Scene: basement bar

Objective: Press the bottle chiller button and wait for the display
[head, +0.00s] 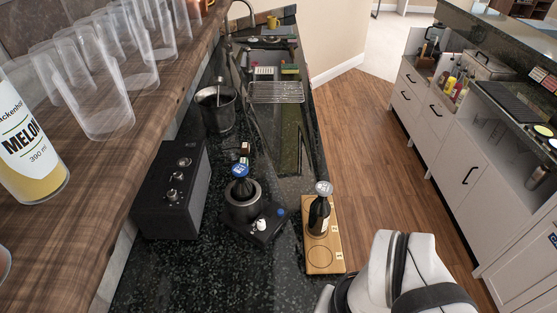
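What looks like the bottle chiller (268,236) sits on the dark speckled counter in the head view. It has a flat black base and a round dark well at its back left. A dark bottle with a blue cap (240,171) stands upright in the well. A small round blue spot (281,212), possibly the button, is at the base's right corner. A small white piece (261,224) sits near the base's middle. I cannot make out a lit display. My white arm shows at the bottom right; my gripper is outside the picture.
A wooden board (322,258) with a white-capped bottle (319,214) lies right of the chiller. A black box with knobs (172,190) stands left. A dark bucket (216,108) and wire rack (275,92) are farther back. A wooden shelf with clear cups (92,100) overhangs the left.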

